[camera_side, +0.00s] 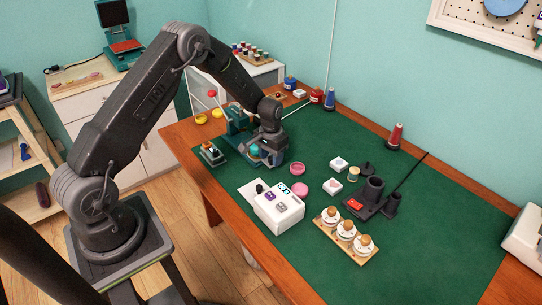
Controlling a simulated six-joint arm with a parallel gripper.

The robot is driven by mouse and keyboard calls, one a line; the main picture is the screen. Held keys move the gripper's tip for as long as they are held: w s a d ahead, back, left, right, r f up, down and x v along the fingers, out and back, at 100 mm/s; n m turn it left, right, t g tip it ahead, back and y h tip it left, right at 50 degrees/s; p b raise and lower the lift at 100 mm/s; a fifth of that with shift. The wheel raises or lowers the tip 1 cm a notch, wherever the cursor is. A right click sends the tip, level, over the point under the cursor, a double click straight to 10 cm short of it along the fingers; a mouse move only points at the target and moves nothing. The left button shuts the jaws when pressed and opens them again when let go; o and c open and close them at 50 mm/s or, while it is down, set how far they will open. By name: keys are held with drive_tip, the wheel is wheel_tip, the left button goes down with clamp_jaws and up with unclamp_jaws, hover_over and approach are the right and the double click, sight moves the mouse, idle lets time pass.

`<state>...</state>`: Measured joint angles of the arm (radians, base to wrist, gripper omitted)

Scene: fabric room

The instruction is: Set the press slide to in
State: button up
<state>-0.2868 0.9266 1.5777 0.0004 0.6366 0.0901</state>
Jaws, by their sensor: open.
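The press (236,120), a teal and dark machine with a red-knobbed lever (212,94), stands near the back left of the green mat. My gripper (266,157) points down just in front of and to the right of it, low over the mat. My wrist and gripper cover part of the press, so the slide's position cannot be made out. A small teal round part (254,150) shows beside my gripper; I cannot tell whether they touch. The jaws are open, with nothing clearly held between them.
A small dark block (212,153) sits left of the gripper. A white box with a black knob (278,208) and pink round dishes (302,188) lie in front. A black fixture (367,200) and a wooden jar rack (345,236) stand right.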

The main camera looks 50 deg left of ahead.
drive_tip(key=shift+c, duration=0.4)
clamp_jaws()
drive_tip(key=a, duration=0.4)
drive_tip(key=shift+a, duration=0.4)
drive_tip(key=shift+o, duration=0.4)
unclamp_jaws()
drive_tip(key=shift+r, duration=0.15)
